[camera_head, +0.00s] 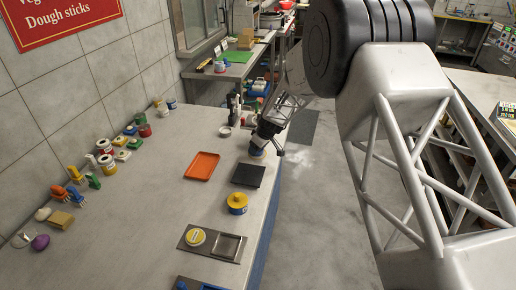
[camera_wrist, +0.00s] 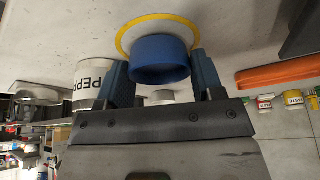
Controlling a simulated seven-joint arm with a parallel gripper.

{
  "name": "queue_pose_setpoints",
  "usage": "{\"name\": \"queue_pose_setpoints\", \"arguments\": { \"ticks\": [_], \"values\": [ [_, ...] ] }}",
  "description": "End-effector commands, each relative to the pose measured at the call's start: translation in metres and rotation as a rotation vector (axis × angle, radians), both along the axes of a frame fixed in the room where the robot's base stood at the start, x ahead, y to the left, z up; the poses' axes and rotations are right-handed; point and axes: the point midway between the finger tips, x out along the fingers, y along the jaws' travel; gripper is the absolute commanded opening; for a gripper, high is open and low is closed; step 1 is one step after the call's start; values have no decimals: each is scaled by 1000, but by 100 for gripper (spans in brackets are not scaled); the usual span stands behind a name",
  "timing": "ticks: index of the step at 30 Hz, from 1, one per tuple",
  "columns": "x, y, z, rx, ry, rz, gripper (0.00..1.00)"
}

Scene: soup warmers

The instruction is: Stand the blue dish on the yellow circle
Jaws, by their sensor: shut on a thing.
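The blue dish (camera_wrist: 158,58) is between the two fingers of my gripper (camera_wrist: 157,66) in the wrist view, and the gripper is shut on it. The yellow circle (camera_wrist: 124,40) is a yellow ring on the pale worktop, directly behind the dish and partly hidden by it. The dish appears within or over the ring; I cannot tell whether it touches the worktop. In the head view my gripper (camera_head: 268,139) is at the right edge of the worktop, tilted downward. The dish (camera_head: 257,151) shows as a small blue patch beneath it.
An orange tray (camera_head: 202,166), a black plate (camera_head: 248,175) and a yellow-topped blue pot (camera_head: 237,203) lie nearby. A metal warmer (camera_head: 213,246) is in front. The left-middle worktop (camera_head: 140,205) is clear.

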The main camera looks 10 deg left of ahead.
Motion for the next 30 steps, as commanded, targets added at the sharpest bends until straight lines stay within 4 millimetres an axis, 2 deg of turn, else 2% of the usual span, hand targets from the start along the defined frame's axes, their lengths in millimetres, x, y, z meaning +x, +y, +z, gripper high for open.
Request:
{"name": "queue_pose_setpoints", "arguments": {
  "ticks": [14,15,17,30],
  "values": [
    [0,-1,-5,0,0,0,34],
    [0,-1,-5,0,0,0,64],
    [0,-1,-5,0,0,0,72],
    [0,-1,0,1,0,0,72]
  ]
}}
